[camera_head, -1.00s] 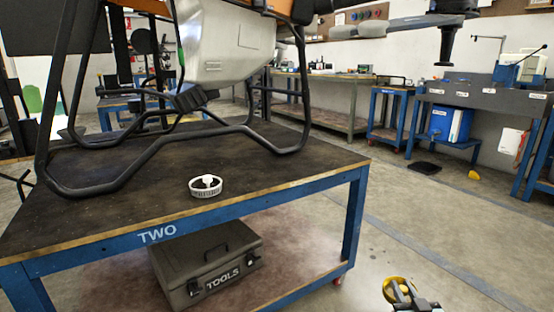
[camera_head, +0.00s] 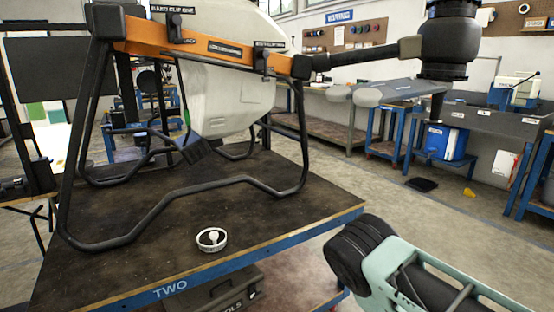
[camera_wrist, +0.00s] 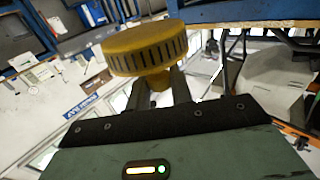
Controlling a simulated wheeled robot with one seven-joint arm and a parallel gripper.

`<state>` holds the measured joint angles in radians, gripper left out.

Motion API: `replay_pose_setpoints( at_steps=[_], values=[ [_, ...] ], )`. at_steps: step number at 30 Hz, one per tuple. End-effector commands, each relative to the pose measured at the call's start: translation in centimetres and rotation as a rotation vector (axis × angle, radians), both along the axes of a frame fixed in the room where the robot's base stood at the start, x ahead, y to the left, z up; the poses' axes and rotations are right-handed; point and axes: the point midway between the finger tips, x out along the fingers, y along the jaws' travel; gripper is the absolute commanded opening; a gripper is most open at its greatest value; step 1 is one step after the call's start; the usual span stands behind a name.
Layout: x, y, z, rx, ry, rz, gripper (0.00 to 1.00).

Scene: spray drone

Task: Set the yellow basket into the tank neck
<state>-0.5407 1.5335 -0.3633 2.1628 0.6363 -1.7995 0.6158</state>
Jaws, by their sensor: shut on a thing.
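In the wrist view, a yellow basket (camera_wrist: 145,48), round with a slotted rim, is held up in front of the wrist. My gripper (camera_wrist: 168,88) is shut on the narrower part behind its disc. The basket and fingers are outside the head view, where only my arm shows at the lower right. The pale drone tank (camera_head: 232,95) hangs in the drone's frame above the table. Its neck is not visible in either view.
The drone's black landing legs (camera_head: 170,212) and orange frame bar (camera_head: 210,48) surround the tank. A black rotor motor (camera_head: 447,45) juts out at the right. Open floor lies right of the table.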

Motion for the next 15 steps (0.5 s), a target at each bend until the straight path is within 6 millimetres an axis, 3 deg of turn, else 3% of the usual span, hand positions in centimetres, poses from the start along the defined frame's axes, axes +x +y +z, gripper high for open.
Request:
replay_pose_setpoints(
  at_steps=[1, 8, 15],
  values=[
    [0.5, 0.1, 3.3, 0.006, -0.005, -0.001, 0.00],
    [2.8, 1.1, 12.7, 0.006, -0.008, 0.046, 0.00],
    [5.5, 1.4, 24.5, 0.003, -0.010, 0.098, 0.00]
  ],
)
